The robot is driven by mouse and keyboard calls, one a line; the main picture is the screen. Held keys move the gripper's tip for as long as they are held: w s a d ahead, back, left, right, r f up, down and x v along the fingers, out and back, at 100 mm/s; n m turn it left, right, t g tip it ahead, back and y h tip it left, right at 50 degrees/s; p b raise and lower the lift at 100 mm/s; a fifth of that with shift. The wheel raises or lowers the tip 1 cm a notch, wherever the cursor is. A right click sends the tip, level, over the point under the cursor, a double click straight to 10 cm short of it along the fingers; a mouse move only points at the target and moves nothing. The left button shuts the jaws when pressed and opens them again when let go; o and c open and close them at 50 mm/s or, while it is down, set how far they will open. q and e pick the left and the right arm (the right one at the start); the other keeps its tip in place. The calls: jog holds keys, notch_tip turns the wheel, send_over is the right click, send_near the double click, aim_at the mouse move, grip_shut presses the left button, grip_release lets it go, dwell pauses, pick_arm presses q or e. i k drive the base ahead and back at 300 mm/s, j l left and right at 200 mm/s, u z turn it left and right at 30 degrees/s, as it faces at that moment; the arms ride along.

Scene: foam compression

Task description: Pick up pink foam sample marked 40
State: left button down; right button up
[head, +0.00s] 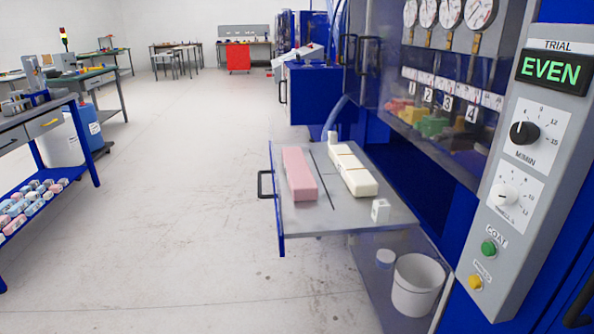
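Several small foam samples (33,196), some pink, some teal and some pale, lie in rows on the blue lower shelf of the bench at the left edge. They are too small to read, so I cannot tell which pink one is marked 40. A longer pink block (299,174) lies on the grey pull-out tray (300,222) of the blue machine; I see no readable number on it. Neither of my grippers is in the head view.
Cream blocks (358,180) and a small white block (380,210) are on the tray. A white bucket (416,287) stands below it. The control panel (522,150) reads EVEN. The workbench (30,118) stands at left. The floor (180,180) between is clear.

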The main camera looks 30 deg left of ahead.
aim_at(302, 184)
jog(key=i+j+z, duration=0.15)
jog(key=j+z, duration=0.15)
jog(key=j, duration=0.75)
jog(key=j+z, duration=0.3)
jog(key=j, duration=0.75)
